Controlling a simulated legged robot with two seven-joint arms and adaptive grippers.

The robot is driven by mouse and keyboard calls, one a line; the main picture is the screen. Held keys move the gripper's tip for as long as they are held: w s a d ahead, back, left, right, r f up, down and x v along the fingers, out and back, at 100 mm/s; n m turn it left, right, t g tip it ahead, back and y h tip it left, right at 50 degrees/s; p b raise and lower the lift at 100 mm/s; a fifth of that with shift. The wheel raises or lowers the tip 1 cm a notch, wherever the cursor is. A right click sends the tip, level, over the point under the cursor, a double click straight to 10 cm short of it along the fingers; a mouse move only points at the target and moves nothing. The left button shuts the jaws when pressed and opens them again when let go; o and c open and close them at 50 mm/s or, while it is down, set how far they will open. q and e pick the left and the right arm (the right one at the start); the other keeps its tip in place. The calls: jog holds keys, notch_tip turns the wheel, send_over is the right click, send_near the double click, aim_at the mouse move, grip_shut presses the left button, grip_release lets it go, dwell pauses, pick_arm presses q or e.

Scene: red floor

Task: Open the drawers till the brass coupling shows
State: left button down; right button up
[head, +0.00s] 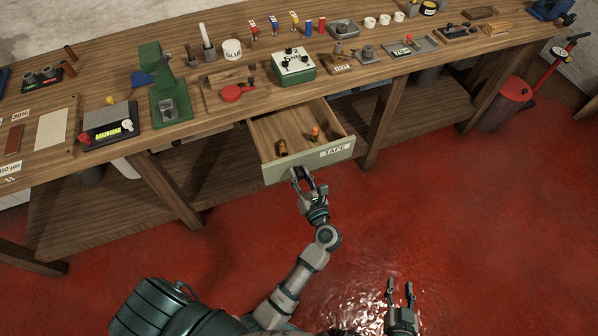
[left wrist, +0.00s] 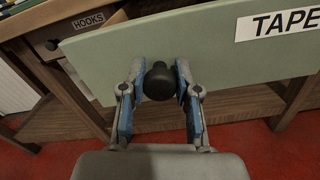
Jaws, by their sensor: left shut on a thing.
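The TAPE drawer (head: 308,160) is pulled out from under the bench, and its inside shows in the head view. A small dark golden-brown piece (head: 282,148) and a small orange piece (head: 315,133) lie in it; I cannot tell whether either is the brass coupling. My left gripper (head: 301,176) is at the green drawer front, shut on its black knob (left wrist: 159,82), with a finger on each side in the left wrist view. A HOOKS drawer (left wrist: 88,22) shows behind the green front, at left. My right gripper (head: 400,290) is open and empty above the floor.
The wooden bench top (head: 210,125) carries many tools, including a green press (head: 160,85) and a green box with knobs (head: 293,66). Bench legs and a lower shelf (head: 420,115) stand below. The red floor (head: 450,220) in front is clear.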

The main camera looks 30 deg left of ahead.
pick_arm(q)
jog(key=shift+f, duration=0.45)
jog(key=c, duration=1)
grip_release()
jog(key=shift+c, duration=0.2)
jog(key=shift+o, duration=1.1)
jog(key=shift+w, duration=0.1)
jog(key=shift+a+r, duration=0.1)
jog(key=shift+r, duration=0.05)
